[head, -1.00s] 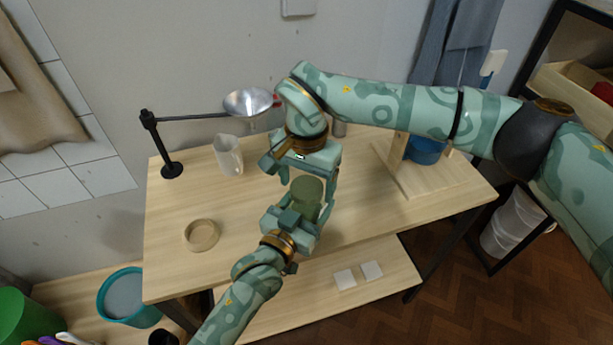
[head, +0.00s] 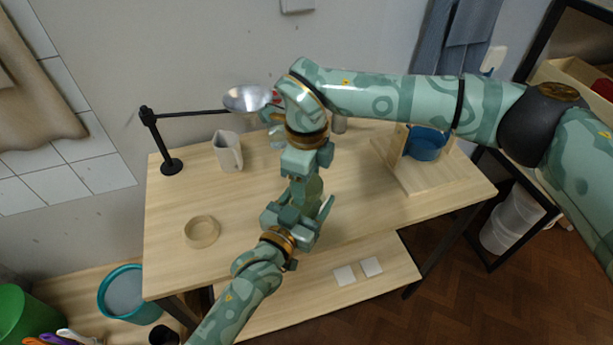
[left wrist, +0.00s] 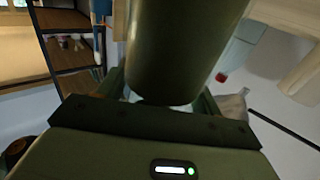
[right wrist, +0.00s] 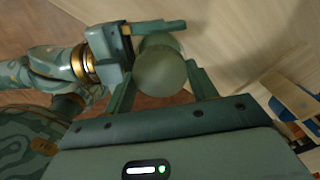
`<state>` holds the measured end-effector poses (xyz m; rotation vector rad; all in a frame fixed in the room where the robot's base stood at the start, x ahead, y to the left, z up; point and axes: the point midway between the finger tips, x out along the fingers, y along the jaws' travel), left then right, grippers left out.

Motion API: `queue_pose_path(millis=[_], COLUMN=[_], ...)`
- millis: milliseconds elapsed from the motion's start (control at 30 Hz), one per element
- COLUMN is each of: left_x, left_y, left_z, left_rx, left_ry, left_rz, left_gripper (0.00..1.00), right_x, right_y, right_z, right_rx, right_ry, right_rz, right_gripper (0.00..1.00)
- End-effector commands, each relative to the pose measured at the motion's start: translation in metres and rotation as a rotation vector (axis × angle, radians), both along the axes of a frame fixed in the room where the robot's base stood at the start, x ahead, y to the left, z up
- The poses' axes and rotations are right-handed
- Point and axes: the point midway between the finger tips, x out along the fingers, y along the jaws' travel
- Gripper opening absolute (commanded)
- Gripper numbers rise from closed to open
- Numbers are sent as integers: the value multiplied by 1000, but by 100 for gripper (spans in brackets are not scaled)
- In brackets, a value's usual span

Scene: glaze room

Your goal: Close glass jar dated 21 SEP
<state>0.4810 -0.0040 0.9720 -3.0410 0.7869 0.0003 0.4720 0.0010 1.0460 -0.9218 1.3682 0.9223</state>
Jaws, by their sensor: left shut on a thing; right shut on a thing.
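A dark green jar (left wrist: 185,45) fills the middle of the left wrist view, between the fingers of my left gripper (left wrist: 165,95). In the right wrist view its round green top, which looks like the lid (right wrist: 160,71), sits between the fingers of my right gripper (right wrist: 162,90). In the head view my left gripper (head: 300,212) holds the jar over the table's front part, and my right gripper (head: 306,182) is shut on the top from above. The arms mostly hide the jar there. No date label shows. I cannot tell how the lid sits on the rim.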

Motion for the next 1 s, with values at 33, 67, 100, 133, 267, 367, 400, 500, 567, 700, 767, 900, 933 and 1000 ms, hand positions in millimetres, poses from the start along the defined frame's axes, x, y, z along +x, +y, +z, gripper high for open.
queue_pose_path(millis=[33, 67, 100, 133, 267, 367, 400, 500, 567, 700, 767, 900, 933, 1000], left_x=[-1, -1, -1, -1, -1, -1, -1, -1, -1, -1, -1, 0, 0, 0], left_y=[-1, -1, -1, -1, -1, -1, -1, -1, -1, -1, -1, 0, 0, 0], left_z=[-1, -1, -1, -1, -1, -1, -1, -1, -1, -1, -1, -1, -1, -1], left_rx=[2, 2, 2, 2, 2, 2, 2, 2, 2, 2, 2, 2, 2, 2], left_ry=[1, 1, 1, 1, 1, 1, 1, 1, 1, 1, 1, 1, 1, 1], left_rz=[-1, -1, -1, -1, -1, -1, -1, -1, -1, -1, -1, -1, -1, -1], left_gripper=[2, 2, 2, 2, 2, 2, 2, 2, 2, 2, 2, 2, 2, 2], right_x=[1, 1, 1, 1, 0, 1, 1, 0, 0, 0, 0, 0, 0, 0], right_y=[0, 0, 0, 0, 0, 0, 0, 0, 0, 0, 0, 0, 0, 0], right_z=[0, 0, 0, 0, 0, -1, -1, -1, -1, -1, -1, -1, -1, -1], right_rx=[1, 1, 2, 1, 0, 2, 2, 1, 0, 0, 0, -1, -1, -1], right_ry=[-3, -3, -3, -3, -2, -3, -2, -1, -2, -2, -2, -2, -2, -2], right_rz=[-145, -243, -374, -472, -898, -1227, -1352, -1621, -1743, -1777, -1776, -1775, -1775, -1775], right_gripper=[30, 30, 30, 30, 30, 30, 30, 30, 30, 30, 62, 82, 82, 82])
